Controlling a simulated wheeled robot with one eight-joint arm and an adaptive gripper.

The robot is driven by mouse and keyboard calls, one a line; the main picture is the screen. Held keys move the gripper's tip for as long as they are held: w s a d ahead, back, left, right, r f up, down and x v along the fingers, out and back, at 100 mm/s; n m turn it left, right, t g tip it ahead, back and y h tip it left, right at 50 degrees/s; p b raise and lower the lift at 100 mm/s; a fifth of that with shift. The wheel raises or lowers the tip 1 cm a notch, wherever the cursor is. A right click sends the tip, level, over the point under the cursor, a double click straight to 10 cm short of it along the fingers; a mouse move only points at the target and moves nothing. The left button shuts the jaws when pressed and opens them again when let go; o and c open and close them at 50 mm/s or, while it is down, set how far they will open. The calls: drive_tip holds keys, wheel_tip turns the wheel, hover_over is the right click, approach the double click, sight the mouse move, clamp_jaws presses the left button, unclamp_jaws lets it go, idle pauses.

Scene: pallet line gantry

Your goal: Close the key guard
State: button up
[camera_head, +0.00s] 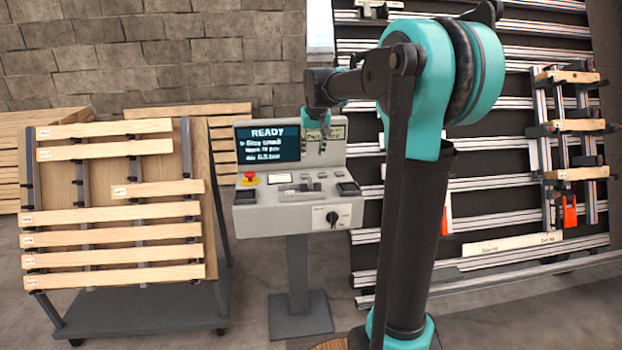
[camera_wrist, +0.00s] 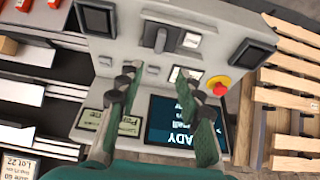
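The grey control console (camera_head: 262,217) stands on a post in the middle of the head view. A small raised fitting with a light upright piece and a dark part (camera_wrist: 160,38) sits mid-panel in the wrist view; it may be the key guard, but I cannot tell its hinge or whether it is open. A black rotary knob (camera_head: 332,217) is on the console's front face. My gripper (camera_head: 314,148) hangs over the console near its screen. In the wrist view my gripper (camera_wrist: 158,85) has its two green fingers spread apart, with nothing between them.
A lit screen (camera_head: 268,143) reads READY. A red emergency button (camera_head: 249,178) on yellow is at the console's left; it also shows in the wrist view (camera_wrist: 218,85). A slatted wooden pallet cart (camera_head: 110,245) stands left. A dark rack with metal rails (camera_head: 490,205) stands right.

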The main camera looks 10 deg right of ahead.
sight(310, 180)
drive_tip(key=x, duration=1.6)
clamp_jaws()
